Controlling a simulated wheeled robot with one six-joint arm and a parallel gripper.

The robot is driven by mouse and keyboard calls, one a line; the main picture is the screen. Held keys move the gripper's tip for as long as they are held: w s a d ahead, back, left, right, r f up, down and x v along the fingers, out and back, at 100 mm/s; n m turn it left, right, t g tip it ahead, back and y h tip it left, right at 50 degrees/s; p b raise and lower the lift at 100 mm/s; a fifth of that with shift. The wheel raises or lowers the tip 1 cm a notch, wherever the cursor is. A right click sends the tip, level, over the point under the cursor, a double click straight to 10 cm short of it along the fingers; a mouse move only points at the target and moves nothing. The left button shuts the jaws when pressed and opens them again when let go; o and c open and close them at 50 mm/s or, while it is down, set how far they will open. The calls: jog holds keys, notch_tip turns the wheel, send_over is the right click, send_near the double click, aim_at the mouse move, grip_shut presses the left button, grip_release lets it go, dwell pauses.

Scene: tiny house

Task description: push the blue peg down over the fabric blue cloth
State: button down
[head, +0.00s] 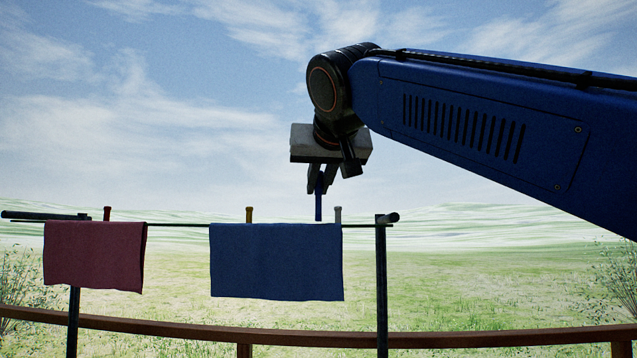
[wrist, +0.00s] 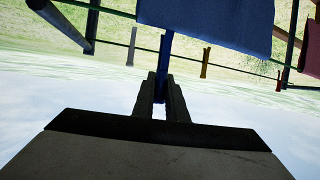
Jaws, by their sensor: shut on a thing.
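The blue cloth (head: 276,262) hangs folded over the line in the head view, right of centre on the rack. It also shows at the top of the wrist view (wrist: 205,22). My gripper (head: 320,186) is above the cloth's right part, pointing down, and is shut on the blue peg (head: 319,205). The peg is upright, its lower end at the cloth's top edge. In the wrist view the peg (wrist: 164,58) runs from between my fingers (wrist: 161,100) to the cloth's edge. I cannot tell whether its tip touches the cloth.
A red peg (head: 107,213) stands at the red cloth (head: 94,256) on the left. The rack's right post (head: 381,290) is close by. A wooden rail (head: 300,338) runs below.

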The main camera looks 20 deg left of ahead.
aim_at(319, 207)
jog(key=shift+f, duration=2.6)
dwell(0.3)
jog(key=c, duration=1.7)
grip_release()
jog(key=shift+s, duration=0.1)
jog(key=v, duration=1.7)
jog(key=shift+d+r, duration=0.1)
jog(key=shift+r, duration=5)
